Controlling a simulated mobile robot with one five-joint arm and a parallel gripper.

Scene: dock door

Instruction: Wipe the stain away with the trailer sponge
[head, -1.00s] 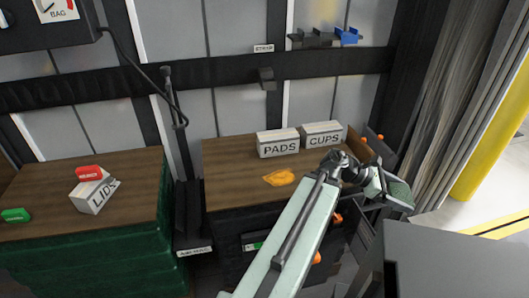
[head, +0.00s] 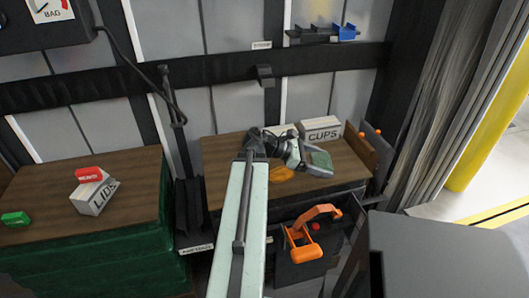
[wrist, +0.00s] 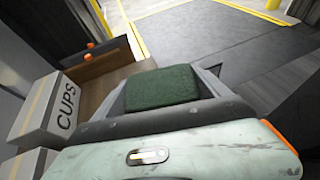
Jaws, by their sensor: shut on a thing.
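The stain, an orange-yellow patch (head: 283,173), lies on the wooden top of the right-hand bench (head: 348,171). My arm hides its left part in the head view. My gripper (head: 318,161) is shut on a dark green sponge (head: 320,158), over the bench top and just right of the stain. The sponge also shows between the jaws in the wrist view (wrist: 163,85). I cannot tell whether the sponge touches the wood.
The CUPS box (head: 321,129) stands behind the gripper; the PADS box is hidden by my arm. The left bench carries a LIDS box (head: 93,194), a red item (head: 89,174) and a green item (head: 15,218).

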